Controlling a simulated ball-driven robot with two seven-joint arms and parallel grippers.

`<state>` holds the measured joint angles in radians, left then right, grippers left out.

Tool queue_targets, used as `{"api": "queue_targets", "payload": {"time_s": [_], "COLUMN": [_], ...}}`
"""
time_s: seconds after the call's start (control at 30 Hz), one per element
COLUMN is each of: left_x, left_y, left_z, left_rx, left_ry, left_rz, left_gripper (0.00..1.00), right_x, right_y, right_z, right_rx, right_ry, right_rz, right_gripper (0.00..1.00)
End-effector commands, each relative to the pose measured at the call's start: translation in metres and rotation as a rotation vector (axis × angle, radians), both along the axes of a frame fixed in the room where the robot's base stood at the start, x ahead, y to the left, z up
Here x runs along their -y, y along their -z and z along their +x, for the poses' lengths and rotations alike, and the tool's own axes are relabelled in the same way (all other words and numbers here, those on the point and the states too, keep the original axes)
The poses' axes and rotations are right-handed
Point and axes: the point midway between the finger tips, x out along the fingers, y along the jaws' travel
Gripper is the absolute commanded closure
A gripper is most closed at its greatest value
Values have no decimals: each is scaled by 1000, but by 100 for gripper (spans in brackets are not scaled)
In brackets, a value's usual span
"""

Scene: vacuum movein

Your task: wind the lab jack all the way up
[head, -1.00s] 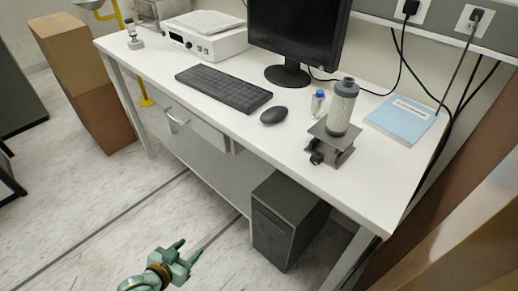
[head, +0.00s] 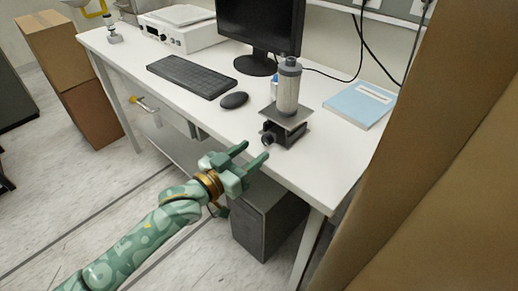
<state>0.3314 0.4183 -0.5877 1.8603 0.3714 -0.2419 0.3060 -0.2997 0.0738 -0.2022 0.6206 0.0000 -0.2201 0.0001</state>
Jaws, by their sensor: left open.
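The lab jack (head: 288,125) stands on the white table near its front right part. Its top plate is a little above its base, and a grey cylinder with a dark cap (head: 289,86) stands upright on the plate. The jack's dark knob (head: 268,140) faces the front edge of the table. My left gripper (head: 256,153) is open and empty, just in front of the table's edge, with its fingers pointing toward the knob. The fingertips look close to the knob; I cannot tell whether they touch it. My right gripper is not in view.
A blue book (head: 360,104) lies right of the jack, and a mouse (head: 234,99) and keyboard (head: 192,76) lie to its left. A monitor (head: 258,27) stands behind. A black computer case (head: 266,218) is under the table (head: 190,110). A brown surface (head: 440,150) fills the right side.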

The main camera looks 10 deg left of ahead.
Motion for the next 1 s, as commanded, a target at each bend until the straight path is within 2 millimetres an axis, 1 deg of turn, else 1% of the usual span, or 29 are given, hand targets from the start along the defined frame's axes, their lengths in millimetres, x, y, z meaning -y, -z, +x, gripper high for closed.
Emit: {"api": "queue_targets", "payload": {"time_s": [0.03,0.1,0.2,0.33,0.57,0.6,0.67,0.7,0.73,0.87,1.0], "left_x": [5,11,17,20,20,20,20,20,20,20,20], "left_y": [2,2,1,0,0,0,0,0,0,-1,-7], "left_z": [8,16,24,28,28,28,28,28,28,28,27], "left_rx": [0,0,0,0,0,0,0,0,0,7,95], "left_ry": [0,-1,-1,0,-1,-1,-1,-1,-1,-1,-2], "left_rz": [0,0,0,1,1,1,1,1,1,12,135], "left_gripper": [51,51,51,51,51,63,79,90,96,96,96], "right_x": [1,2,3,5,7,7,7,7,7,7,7], "right_y": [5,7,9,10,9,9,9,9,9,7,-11], "right_z": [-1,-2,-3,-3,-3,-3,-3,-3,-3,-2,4], "right_rx": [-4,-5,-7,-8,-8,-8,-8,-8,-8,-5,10], "right_ry": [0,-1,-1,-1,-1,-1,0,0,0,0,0], "right_rz": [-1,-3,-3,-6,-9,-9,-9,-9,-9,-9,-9], "right_gripper": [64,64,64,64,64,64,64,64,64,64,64]}}
